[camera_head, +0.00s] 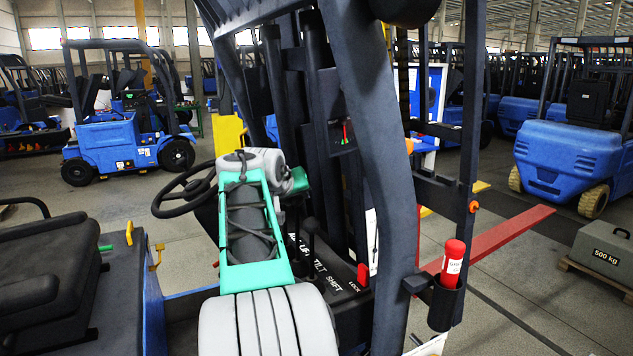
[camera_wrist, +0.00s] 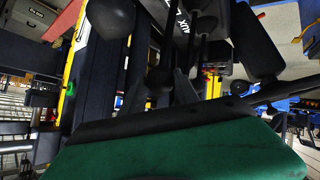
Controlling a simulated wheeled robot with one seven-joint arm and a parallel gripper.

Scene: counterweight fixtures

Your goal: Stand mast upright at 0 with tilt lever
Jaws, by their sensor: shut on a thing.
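My gripper (camera_head: 299,181) is by the lever panel (camera_head: 325,272) of a blue forklift, right of the steering wheel (camera_head: 183,190). The panel's labels include TILT and SHIFT. In the wrist view the dark fingers (camera_wrist: 170,88) are closed around a dark lever knob (camera_wrist: 160,79). It appears to be the tilt lever, but its label is hidden there. Other dark knobs (camera_wrist: 112,18) stand beside it. The mast upright (camera_head: 470,110) stands ahead, close to vertical, with a red fork (camera_head: 495,240) low in front. I cannot read its exact tilt.
A thick dark cab pillar (camera_head: 375,130) stands close to my gripper on the right. A red LOCK tab (camera_head: 362,275) is beside the panel. A red extinguisher (camera_head: 453,262) hangs outside the pillar. A grey 500 kg block (camera_head: 603,252) lies on a pallet at right.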

